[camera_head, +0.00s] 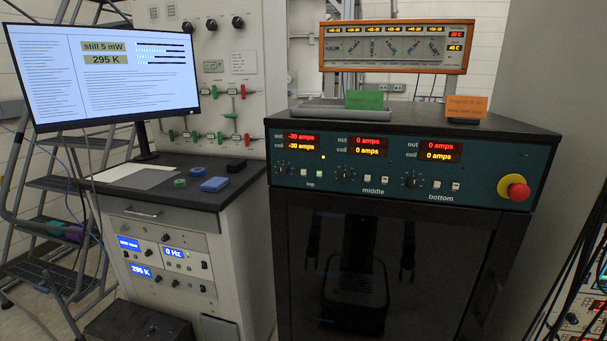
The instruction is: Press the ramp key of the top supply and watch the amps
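The top supply (297,155) is the left section of the teal magnet supply panel (480,184), above its "top" label. Its red out display (302,138) reads -30 amps and its yellow coil display (302,146) reads -30 amps. Below are a knob (282,169) and two small keys, a left key (304,172) and a right key (319,173) that looks paler. Their labels are too small to read, so I cannot tell which is the ramp key. Neither gripper is in view.
Middle supply (368,146) and bottom supply (440,151) read 0 amps. A red emergency knob (518,191) sticks out at the panel's right. Green card (364,99) and orange card (466,107) stand on top. At left are a monitor (105,75) and desk (238,187).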

